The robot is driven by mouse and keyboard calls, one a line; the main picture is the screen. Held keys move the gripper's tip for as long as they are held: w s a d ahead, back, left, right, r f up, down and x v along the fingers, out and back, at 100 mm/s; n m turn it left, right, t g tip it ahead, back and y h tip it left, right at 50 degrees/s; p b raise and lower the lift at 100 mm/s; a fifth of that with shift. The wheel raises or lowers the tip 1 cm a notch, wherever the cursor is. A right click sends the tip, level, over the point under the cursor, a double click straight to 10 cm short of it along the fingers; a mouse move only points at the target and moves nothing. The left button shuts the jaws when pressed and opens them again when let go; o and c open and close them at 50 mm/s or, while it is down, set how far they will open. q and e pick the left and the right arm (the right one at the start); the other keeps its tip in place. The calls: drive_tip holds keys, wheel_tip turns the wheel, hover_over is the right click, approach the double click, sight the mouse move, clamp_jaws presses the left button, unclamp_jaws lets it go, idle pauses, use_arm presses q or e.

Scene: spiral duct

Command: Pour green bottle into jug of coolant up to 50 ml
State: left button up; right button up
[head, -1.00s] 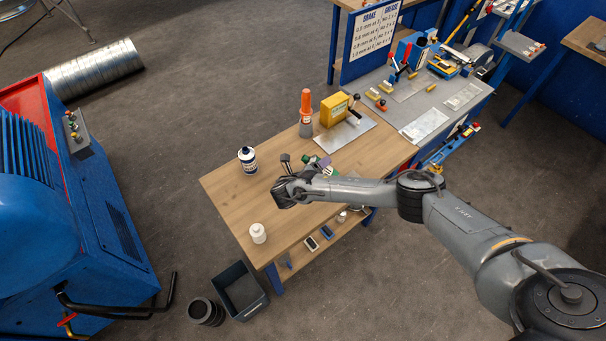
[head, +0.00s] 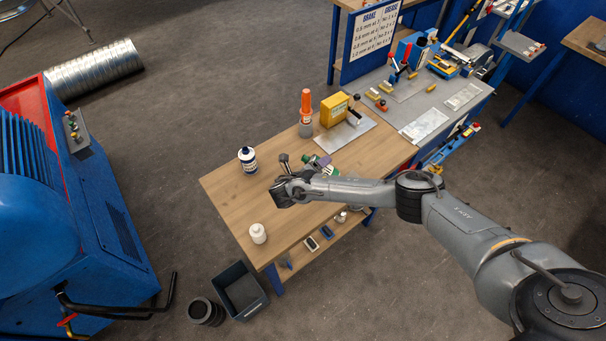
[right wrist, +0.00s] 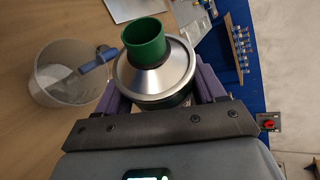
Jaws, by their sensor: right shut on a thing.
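The green bottle (right wrist: 153,72) is between the purple fingers of my right gripper (right wrist: 158,92), which is shut on it. It has a green top and a shiny metal shoulder; its lower part is hidden in the right wrist view. In the head view, a bit of green (head: 306,159) shows beside the gripper, and my arm hides most of the bottle. A clear jug (right wrist: 62,80) stands on the wooden bench left of the bottle in the right wrist view, with a blue piece at its rim. I cannot make out the jug in the head view. My left gripper is not in view.
On the wooden bench (head: 225,190) stand a white-and-blue bottle (head: 248,160), a white pot (head: 258,233), an orange-topped container (head: 306,115) and a yellow box (head: 334,110). A dark bin (head: 240,291) is on the floor. The bench's left part is mostly free.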

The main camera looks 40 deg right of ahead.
drive_tip(key=shift+b, duration=0.3)
idle(0.9)
drive_tip(key=shift+f+n+g+h, duration=0.1)
drive_tip(key=shift+n+g+h, duration=0.2)
drive_tip(key=shift+s+f+n+b, duration=0.1)
drive_tip(key=shift+n+b, duration=0.2)
drive_tip(key=shift+b, duration=0.3)
idle(0.6)
idle(0.4)
drive_tip(key=shift+d+f, duration=0.1)
idle(0.8)
drive_tip(key=shift+s+n, duration=0.1)
drive_tip(key=shift+n, duration=0.2)
drive_tip(key=shift+f+g+h, duration=0.1)
drive_tip(key=shift+g+h, duration=0.2)
idle(0.8)
